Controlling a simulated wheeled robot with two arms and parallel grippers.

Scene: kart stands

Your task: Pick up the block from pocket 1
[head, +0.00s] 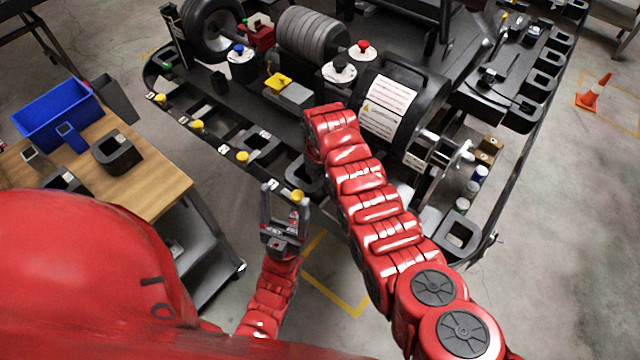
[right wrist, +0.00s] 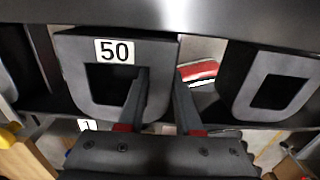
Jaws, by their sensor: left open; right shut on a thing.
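The block marked 50 (right wrist: 80,80) is dark grey with a square hole and fills the left of the right wrist view. The label 1 (right wrist: 87,124) shows just below it. My right gripper (right wrist: 160,80) is shut on the block's right wall, one finger at the hole and one outside. In the head view my right arm hides this gripper. My left gripper (head: 284,194) is open and empty, in front of the kart stand's front rail.
Another grey block (right wrist: 268,90) stands to the right in the right wrist view. Yellow knobs (head: 242,157) line the front rail. A wooden table (head: 150,165) with a blue bin (head: 58,115) and a dark block (head: 117,152) stands at left.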

